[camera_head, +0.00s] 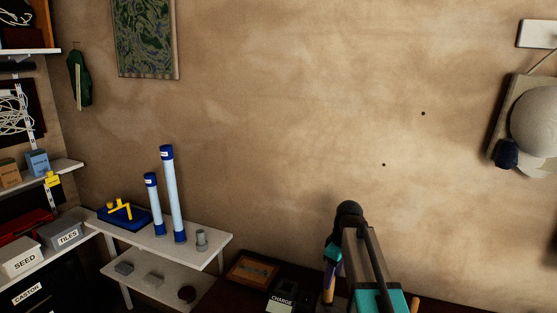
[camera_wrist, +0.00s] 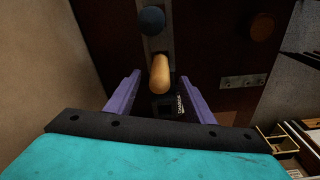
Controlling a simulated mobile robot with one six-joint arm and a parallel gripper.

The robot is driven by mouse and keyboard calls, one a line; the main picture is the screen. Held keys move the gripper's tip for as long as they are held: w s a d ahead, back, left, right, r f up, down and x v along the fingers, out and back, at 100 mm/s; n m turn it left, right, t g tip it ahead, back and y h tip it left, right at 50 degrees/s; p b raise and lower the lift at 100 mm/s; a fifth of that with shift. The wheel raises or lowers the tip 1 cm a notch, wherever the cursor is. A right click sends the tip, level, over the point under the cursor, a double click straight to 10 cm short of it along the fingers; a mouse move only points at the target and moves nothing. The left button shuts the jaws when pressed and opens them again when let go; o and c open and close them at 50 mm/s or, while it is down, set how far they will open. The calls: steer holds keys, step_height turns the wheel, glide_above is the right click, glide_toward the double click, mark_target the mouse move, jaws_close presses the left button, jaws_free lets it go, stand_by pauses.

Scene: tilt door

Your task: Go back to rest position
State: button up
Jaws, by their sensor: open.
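My gripper (camera_wrist: 160,78) shows in the wrist view with its two purple fingers spread apart. A rounded wooden handle (camera_wrist: 160,72) appears in the gap between the fingers. The fingers look clear of it on both sides, though the depth between them is hard to tell. In the head view my arm reaches in at the bottom, right of centre. The fingers are mostly hidden there.
A white shelf (camera_head: 212,238) with blue-capped tubes stands left of my arm. The wall above is mostly bare.

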steer(key=shift+r, duration=0.1)
steer(key=shift+r+b, duration=1)
steer(key=shift+r, duration=3.1)
steer(key=shift+w+a+f+p, duration=0.15)
steer(key=shift+f+p, duration=0.75)
steer(key=shift+f, duration=2.45)
steer(key=shift+a+f+p, duration=0.1)
steer(key=shift+f+p, duration=0.75)
steer(key=shift+f, duration=2.45)
steer(key=shift+r+p, duration=0.3)
steer(key=shift+r, duration=0.25)
steer(key=shift+f, duration=0.1)
